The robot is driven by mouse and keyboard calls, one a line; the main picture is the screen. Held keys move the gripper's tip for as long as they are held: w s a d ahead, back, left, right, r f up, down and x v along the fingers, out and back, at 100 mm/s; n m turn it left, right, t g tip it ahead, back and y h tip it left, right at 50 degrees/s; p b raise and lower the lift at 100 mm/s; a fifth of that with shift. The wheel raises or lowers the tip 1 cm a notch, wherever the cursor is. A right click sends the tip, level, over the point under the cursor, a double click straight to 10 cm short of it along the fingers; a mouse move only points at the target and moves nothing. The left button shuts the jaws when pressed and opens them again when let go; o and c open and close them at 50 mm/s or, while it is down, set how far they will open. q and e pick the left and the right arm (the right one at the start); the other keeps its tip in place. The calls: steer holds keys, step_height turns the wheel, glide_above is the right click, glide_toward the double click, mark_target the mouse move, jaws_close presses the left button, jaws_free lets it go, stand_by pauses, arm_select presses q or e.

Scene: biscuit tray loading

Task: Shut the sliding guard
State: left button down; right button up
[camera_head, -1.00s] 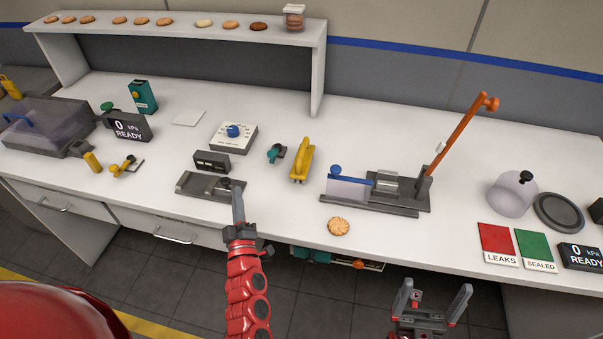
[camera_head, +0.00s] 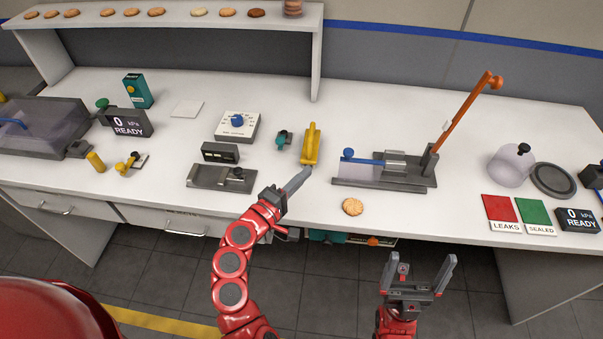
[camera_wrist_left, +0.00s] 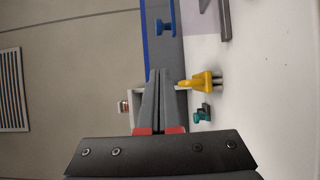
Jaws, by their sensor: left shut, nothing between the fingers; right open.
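The sliding guard is a clear panel (camera_head: 352,173) with a blue rail and a blue knob (camera_head: 348,153), at the left end of the grey press base (camera_head: 400,186). The press has a raised orange lever (camera_head: 465,113). A blue knob also shows at the top of the left wrist view (camera_wrist_left: 165,27). My left gripper (camera_head: 306,171) is shut and empty, left of the guard and apart from it, by the front end of a yellow handle. My right gripper (camera_head: 421,258) is open and empty in front of the counter's edge.
The yellow handle (camera_head: 311,145) and a small teal item (camera_head: 283,140) stand left of the guard. A biscuit (camera_head: 352,206) lies in front of it. A grey fixture (camera_head: 208,178) is further left. A clear dome (camera_head: 508,168) and red and green mats stand right.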

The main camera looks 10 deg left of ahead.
arm_select(q)
steer(key=w+d+p, duration=0.4)
steer(key=w+d, duration=0.3)
stand_by(0.3)
